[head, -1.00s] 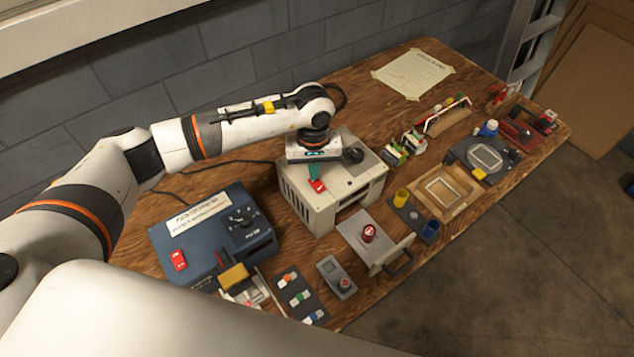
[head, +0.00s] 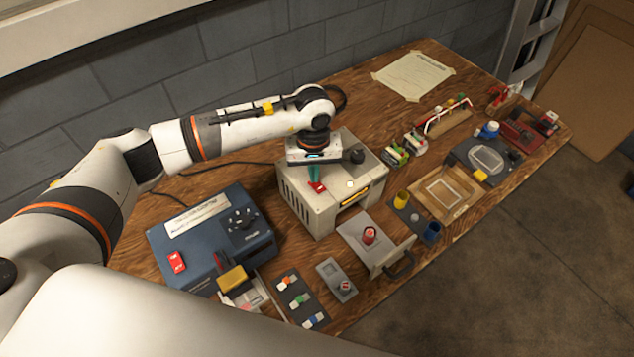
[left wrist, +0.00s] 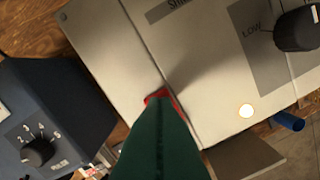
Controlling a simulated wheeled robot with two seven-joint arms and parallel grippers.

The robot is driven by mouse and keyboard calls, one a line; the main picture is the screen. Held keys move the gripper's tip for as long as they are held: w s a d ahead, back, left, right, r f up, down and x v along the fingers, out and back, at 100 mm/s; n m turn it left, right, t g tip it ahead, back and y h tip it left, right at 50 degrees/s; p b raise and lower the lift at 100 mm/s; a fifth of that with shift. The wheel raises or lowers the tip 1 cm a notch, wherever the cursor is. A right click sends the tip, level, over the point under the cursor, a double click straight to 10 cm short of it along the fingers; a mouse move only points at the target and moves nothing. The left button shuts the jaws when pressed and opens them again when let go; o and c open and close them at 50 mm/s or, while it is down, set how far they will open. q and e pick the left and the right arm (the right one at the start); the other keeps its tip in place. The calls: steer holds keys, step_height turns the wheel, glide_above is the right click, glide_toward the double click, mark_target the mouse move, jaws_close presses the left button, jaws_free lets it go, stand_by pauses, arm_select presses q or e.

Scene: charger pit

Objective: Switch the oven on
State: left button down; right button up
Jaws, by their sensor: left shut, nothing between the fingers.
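The oven (head: 300,205) is a beige box at the middle of the bench, with a black knob (head: 353,156) on top. Its front opening (head: 357,197) glows orange. A small round lamp (head: 350,183) on its top is lit; the lamp also shines bright in the left wrist view (left wrist: 245,110). The red switch (head: 318,188) is on the oven's top, and its end shows past my fingers in the left wrist view (left wrist: 158,96). My left gripper (head: 314,175), with green fingers, is shut and empty, with its tips at the switch. Contact is hard to tell. My right gripper is not in view.
A blue box (head: 205,260) with a dial and a red switch stands left of the oven. A metal plate with a handle (head: 392,262) sits before the opening. Trays, cups and small parts crowd the front and right. A paper sheet (head: 412,75) lies at the back.

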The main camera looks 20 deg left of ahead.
arm_select(q)
step_height(320, 180, up, 6)
steer(key=p, duration=0.2)
steer(key=shift+r, duration=0.2)
stand_by(0.6)
